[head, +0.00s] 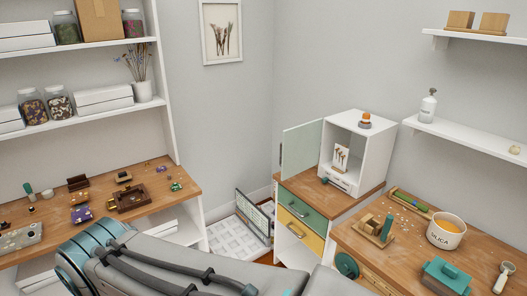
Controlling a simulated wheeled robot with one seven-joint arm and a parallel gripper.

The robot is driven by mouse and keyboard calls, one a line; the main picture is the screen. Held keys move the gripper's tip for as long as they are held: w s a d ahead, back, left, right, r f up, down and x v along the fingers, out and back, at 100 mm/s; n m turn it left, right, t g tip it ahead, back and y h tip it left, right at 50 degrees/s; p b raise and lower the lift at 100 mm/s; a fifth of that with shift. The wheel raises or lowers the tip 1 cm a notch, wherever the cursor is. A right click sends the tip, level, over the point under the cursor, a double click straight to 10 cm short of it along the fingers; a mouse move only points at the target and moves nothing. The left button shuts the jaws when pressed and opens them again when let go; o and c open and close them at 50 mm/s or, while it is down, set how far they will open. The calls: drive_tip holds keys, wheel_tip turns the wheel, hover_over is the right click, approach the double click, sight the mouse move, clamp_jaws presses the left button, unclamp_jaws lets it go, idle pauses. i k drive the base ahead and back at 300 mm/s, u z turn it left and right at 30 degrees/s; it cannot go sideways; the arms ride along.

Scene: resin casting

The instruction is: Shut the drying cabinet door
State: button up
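The drying cabinet (377,152) is a small white box on top of a wooden-topped drawer unit in the corner. Its door (301,150), a pale greenish panel, stands open and swung out to the left of the box. The cabinet's front opening is uncovered, and a small card with dried flowers (341,157) shows inside. My grey arm with black cables crosses the bottom of the head view, below and left of the cabinet. My gripper is not in the picture, so its state and its distance from the door do not show.
A small orange-and-white object (365,121) stands on the cabinet. The unit below has a green drawer (301,216) and a yellow drawer (300,235). A cluttered right bench holds a silica tub (446,232). A left workbench (100,215) carries small items. Space left of the door looks clear.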

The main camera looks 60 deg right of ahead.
sight(301, 146)
drive_tip(key=u, duration=0.05)
drive_tip(key=i, duration=2.35)
drive_tip(key=z, duration=4.7)
drive_tip(key=k, duration=1.2)
drive_tip(key=u, duration=0.85)
drive_tip(key=i, duration=1.1)
